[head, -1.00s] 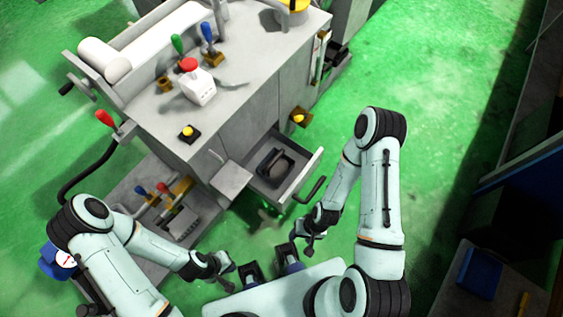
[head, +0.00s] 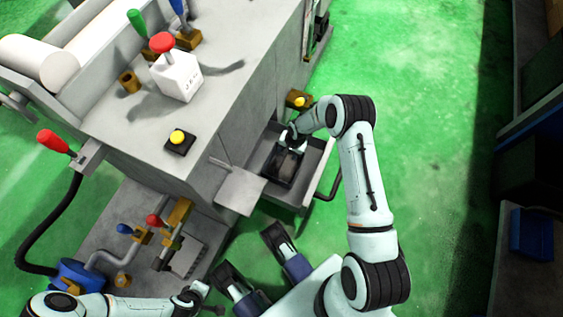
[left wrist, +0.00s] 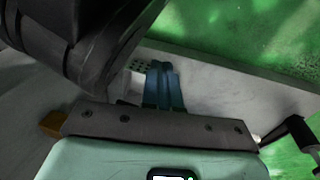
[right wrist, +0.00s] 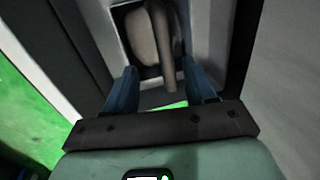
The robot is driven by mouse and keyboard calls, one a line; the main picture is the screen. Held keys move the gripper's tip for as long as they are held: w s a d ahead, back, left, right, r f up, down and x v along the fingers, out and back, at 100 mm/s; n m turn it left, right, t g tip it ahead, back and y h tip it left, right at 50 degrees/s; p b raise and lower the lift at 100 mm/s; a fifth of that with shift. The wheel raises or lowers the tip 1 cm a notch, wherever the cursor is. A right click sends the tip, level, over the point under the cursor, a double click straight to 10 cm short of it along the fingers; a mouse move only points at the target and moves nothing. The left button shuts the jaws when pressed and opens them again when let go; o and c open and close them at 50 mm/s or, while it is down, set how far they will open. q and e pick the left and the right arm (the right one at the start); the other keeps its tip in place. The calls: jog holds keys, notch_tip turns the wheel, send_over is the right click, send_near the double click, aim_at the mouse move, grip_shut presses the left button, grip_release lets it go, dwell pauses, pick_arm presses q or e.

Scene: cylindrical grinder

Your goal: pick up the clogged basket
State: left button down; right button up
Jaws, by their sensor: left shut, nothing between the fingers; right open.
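The clogged basket (head: 283,167) sits inside the open drawer (head: 318,160) of the grinder. In the right wrist view the basket (right wrist: 145,42) has dark sides, a pale brown mass inside and an upright handle (right wrist: 168,50). My right gripper (head: 291,135) is over the drawer, partly hiding the basket in the head view. In the right wrist view my right gripper (right wrist: 164,88) is open, its blue fingers apart to either side of the handle's line, with nothing between them. My left gripper (head: 203,290) is low at the left, away from the drawer. Its fingers (left wrist: 163,85) are together and empty.
A grey plate (head: 240,190) juts out left of the drawer. The drawer's black handle (head: 331,187) faces right. Green floor (head: 420,90) is open at the right.

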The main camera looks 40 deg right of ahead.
jog(key=f+b, duration=0.1)
jog(key=f, duration=0.1)
jog(key=w+f+b, duration=0.1)
jog(key=f, duration=0.2)
jog(key=w+a+f+b, duration=0.1)
jog(key=f, duration=0.2)
jog(key=shift+f, duration=0.2)
jog(key=shift+w+f+b, duration=0.15)
jog(key=shift+f+b, duration=0.15)
jog(key=shift+f, duration=0.2)
pick_arm(q)
jog(key=s+a+f+g, duration=0.1)
jog(key=s+f+g, duration=0.1)
jog(key=s+f, duration=0.2)
jog(key=s, duration=0.3)
jog(key=shift+s+f+n+g, duration=0.3)
jog(key=shift+s+g, duration=0.05)
jog(key=shift+g, duration=0.05)
pick_arm(e)
grip_shut()
jog(key=shift+r, duration=0.1)
